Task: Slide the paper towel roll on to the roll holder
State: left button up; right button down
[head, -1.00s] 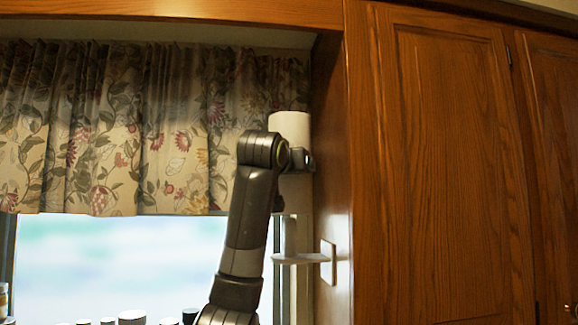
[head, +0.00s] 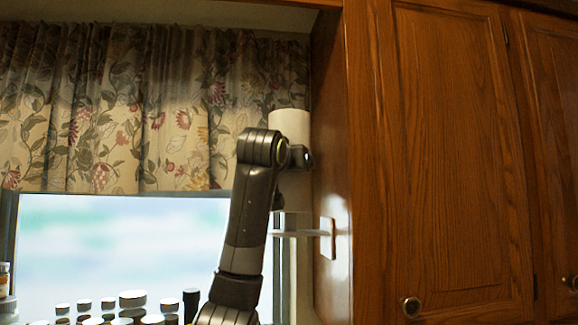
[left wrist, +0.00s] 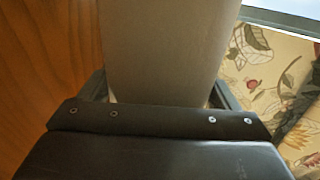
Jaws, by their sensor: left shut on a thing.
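The white paper towel roll (head: 290,123) stands upright beside the cabinet's side wall, and fills the middle of the left wrist view (left wrist: 165,45). My left gripper (head: 298,158) is shut on it; in the left wrist view the gripper's fingers (left wrist: 160,98) lie on both sides of the roll. The white roll holder (head: 327,238) is fixed to the cabinet side below the roll, with a flat arm reaching left. The roll's lower end is above this arm with a small gap. My arm partly hides the roll and the holder. My right gripper is not in view.
The wooden cabinet (head: 450,160) stands close to the right of the roll. A floral curtain (head: 120,110) hangs behind and left, above a bright window. Several bottles and jars (head: 132,300) stand at the bottom left.

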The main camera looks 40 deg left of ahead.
aim_at(289, 180)
pick_arm(q)
jog(key=shift+f+b, duration=1.4)
jog(key=shift+f, duration=0.3)
jog(key=o, duration=0.9)
